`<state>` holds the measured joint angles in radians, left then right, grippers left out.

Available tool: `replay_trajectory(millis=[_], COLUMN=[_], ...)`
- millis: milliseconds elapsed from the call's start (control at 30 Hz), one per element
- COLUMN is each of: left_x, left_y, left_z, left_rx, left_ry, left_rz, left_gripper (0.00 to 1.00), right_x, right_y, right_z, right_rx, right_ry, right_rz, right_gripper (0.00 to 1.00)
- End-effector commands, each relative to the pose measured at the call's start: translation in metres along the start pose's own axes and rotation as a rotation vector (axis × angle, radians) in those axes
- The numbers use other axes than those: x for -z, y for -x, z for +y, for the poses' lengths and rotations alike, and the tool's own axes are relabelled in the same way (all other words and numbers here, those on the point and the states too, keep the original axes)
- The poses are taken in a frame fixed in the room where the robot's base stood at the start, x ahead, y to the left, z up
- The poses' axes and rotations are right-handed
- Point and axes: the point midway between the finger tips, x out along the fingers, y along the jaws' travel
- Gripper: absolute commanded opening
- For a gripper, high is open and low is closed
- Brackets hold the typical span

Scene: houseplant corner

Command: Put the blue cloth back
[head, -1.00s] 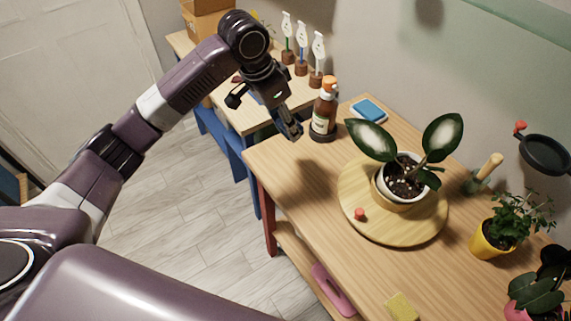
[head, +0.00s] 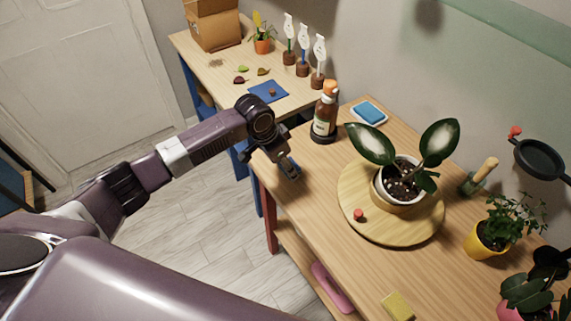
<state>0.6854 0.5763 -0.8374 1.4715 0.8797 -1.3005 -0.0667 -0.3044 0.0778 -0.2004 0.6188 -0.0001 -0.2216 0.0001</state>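A folded blue cloth (head: 369,112) lies in a small white tray (head: 384,121) at the back left of the near wooden table, behind the amber bottle. My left gripper (head: 288,168) hangs over the left edge of this table, in front of the bottle and apart from the cloth. Its fingers point down and towards the table. They are small and dark here, and I cannot tell whether they are open or shut. I see no cloth hanging from them. My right gripper is out of view.
The amber bottle (head: 324,117) with an orange top stands near the gripper. A potted plant (head: 401,182) stands on a round wooden board (head: 365,222). A blue mat (head: 262,97) lies on the far table. Wood left of the board is clear.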

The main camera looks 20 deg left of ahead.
Motion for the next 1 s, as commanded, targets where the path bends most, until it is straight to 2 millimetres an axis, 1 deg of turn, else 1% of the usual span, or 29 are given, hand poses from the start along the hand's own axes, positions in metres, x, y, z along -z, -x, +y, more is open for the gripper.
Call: replay_trajectory(millis=[267,300,433,667,767,867,967,1000], left_x=[-0.001,-0.001,0.0,0.0,0.001,0.001,0.001,0.001], left_y=[-0.002,-0.002,-0.002,-0.001,0.002,0.011,0.029,0.038], left_z=[0.0,0.0,0.0,0.0,-0.001,-0.001,-0.001,-0.002], left_rx=[0.0,0.0,0.0,0.0,0.001,0.001,0.002,0.003], left_ry=[0.001,0.001,0.001,0.001,0.0,0.001,-0.001,-0.001], left_rz=[0.0,0.0,0.0,0.0,0.001,0.002,0.004,0.004], left_gripper=[0.16,0.5,0.64,0.64,0.64,0.64,0.64,0.64], right_x=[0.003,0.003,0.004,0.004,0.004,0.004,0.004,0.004], right_y=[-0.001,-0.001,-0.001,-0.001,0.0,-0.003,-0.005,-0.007], right_z=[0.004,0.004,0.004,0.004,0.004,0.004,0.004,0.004], right_rx=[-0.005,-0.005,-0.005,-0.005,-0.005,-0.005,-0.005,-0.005], right_ry=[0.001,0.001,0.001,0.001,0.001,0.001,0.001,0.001], right_rz=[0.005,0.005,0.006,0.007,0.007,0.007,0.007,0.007], right_gripper=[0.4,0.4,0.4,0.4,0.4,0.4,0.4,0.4])
